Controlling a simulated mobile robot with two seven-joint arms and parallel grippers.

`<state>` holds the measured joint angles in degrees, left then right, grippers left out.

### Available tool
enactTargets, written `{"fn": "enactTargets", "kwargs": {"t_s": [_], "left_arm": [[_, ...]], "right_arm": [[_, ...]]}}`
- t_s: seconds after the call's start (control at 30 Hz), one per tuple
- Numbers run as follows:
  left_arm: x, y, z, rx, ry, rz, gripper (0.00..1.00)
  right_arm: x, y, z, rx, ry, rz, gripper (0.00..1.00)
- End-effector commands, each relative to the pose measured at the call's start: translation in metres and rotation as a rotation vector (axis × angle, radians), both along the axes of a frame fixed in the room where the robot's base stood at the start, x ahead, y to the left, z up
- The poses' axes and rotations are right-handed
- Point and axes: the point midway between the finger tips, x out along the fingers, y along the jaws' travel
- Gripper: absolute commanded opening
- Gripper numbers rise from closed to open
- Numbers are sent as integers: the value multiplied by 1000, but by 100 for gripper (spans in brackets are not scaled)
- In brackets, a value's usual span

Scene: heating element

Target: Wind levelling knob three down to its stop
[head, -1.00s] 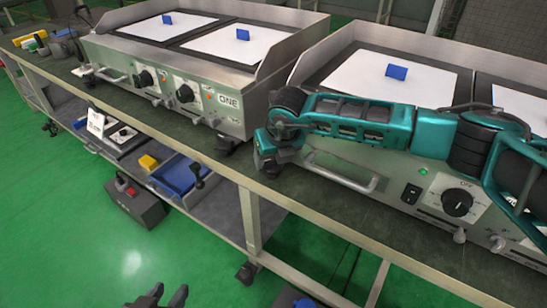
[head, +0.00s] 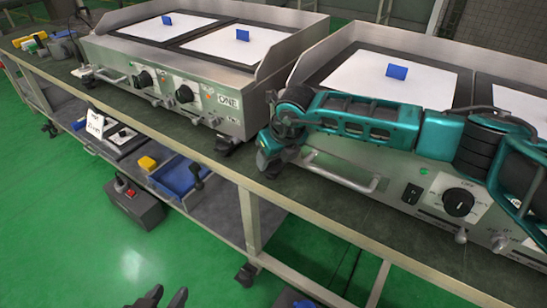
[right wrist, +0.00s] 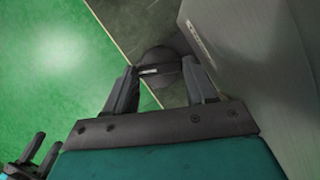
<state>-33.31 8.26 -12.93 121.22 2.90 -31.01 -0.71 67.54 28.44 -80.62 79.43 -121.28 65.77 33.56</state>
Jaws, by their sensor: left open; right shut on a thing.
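My right gripper (head: 266,166) is at the front left corner of the right-hand griddle (head: 330,160), low by the bench top. In the right wrist view its fingers (right wrist: 163,82) are shut on a dark round knob (right wrist: 160,62) with a pale mark on its rim. The knob sits beside the griddle's metal side (right wrist: 255,70). In the head view the gripper mostly hides this knob. Its number cannot be read. My left gripper (head: 166,298) is open and empty at the bottom edge of the head view, over the green floor.
A second griddle marked ONE (head: 228,102) stands to the left, with a gap between the two. The bench's front rail (head: 310,212) runs below my right gripper.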

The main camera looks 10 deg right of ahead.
Motion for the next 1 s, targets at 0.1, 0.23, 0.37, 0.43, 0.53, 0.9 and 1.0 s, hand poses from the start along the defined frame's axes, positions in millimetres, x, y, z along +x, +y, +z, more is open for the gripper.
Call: {"fn": "enactTargets", "kwargs": {"t_s": [0.1, 0.23, 0.37, 0.43, 0.53, 0.9, 1.0], "left_arm": [[1, 0, 1, -2, -4, -1, 43], [2, -1, 4, -4, -10, -1, 43], [2, -1, 5, -5, -11, -2, 43], [2, -1, 5, -5, -11, -2, 43], [2, -2, 4, -5, -10, -3, 43], [1, -2, 2, -3, -2, -3, 43], [1, -2, 5, -2, -3, -2, 43]], "right_arm": [[1, -1, 0, 2, 0, 59, 25], [1, -1, 0, 2, -2, 89, 25], [1, -1, 1, 1, -3, 92, 25], [1, -1, 1, 2, -4, 91, 25], [1, -1, 1, 2, -3, 90, 58], [0, -1, 3, 1, -2, 90, 66], [-3, -3, 13, 2, -3, 90, 66]]}}
